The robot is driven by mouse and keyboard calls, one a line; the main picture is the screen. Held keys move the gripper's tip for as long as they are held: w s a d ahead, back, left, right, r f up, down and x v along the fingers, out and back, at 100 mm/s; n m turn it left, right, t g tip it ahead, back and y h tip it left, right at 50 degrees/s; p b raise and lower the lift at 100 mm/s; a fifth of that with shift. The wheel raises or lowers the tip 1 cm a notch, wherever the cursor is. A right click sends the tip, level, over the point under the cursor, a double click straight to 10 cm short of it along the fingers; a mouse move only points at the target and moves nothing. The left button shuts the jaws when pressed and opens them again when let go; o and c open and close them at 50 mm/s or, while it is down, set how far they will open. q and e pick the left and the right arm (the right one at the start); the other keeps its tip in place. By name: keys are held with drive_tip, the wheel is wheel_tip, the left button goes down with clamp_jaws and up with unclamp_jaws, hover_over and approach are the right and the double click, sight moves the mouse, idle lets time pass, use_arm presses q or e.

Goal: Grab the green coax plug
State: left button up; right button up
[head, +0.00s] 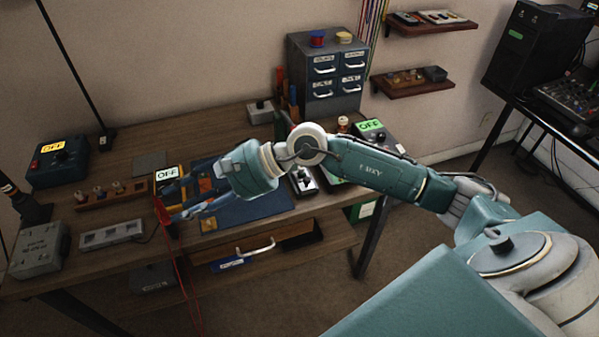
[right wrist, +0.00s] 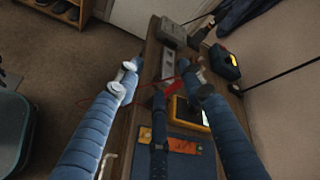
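I cannot make out a green coax plug in either view. My right gripper (head: 188,208) reaches left over the workbench, above the blue mat (head: 262,208). In the right wrist view its blue padded fingers (right wrist: 160,84) are spread wide, with nothing held between them. A red cable (head: 181,275) shows by the fingertips and hangs down past the bench's front edge. It also passes behind the fingers in the right wrist view. My right forearm and wrist hide part of the bench. My left gripper is not in view.
The wooden bench holds a dark box with an OFF label (head: 57,163), a wooden rack of knobs (head: 113,196), a grey socket strip (head: 112,234) and a grey box (head: 39,251). A drawer cabinet (head: 327,73) stands at the back.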

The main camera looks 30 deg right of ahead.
drive_tip(key=w+d+f+n+h, duration=0.2)
drive_tip(key=d+f+n+h, duration=0.2)
drive_tip(key=d, duration=0.4)
drive_tip(key=n+g+h, duration=0.1)
drive_tip(key=n+h, duration=0.2)
drive_tip(key=h, duration=0.6)
approach(301, 172)
drive_tip(key=p+x, duration=0.1)
drive_tip(key=x, duration=0.1)
drive_tip(key=p+x, duration=0.1)
drive_tip(key=x, duration=0.1)
drive_tip(key=w+p+x, duration=0.1)
drive_tip(key=x, duration=0.1)
drive_tip(key=shift+w+d+f, duration=0.1)
drive_tip(key=shift+w+d, duration=0.1)
drive_tip(key=shift+d, duration=0.2)
drive_tip(key=shift+w+d+f+n, duration=0.1)
drive_tip(key=shift+w+f+n, duration=0.15)
drive_tip(key=shift+f, duration=0.25)
clamp_jaws()
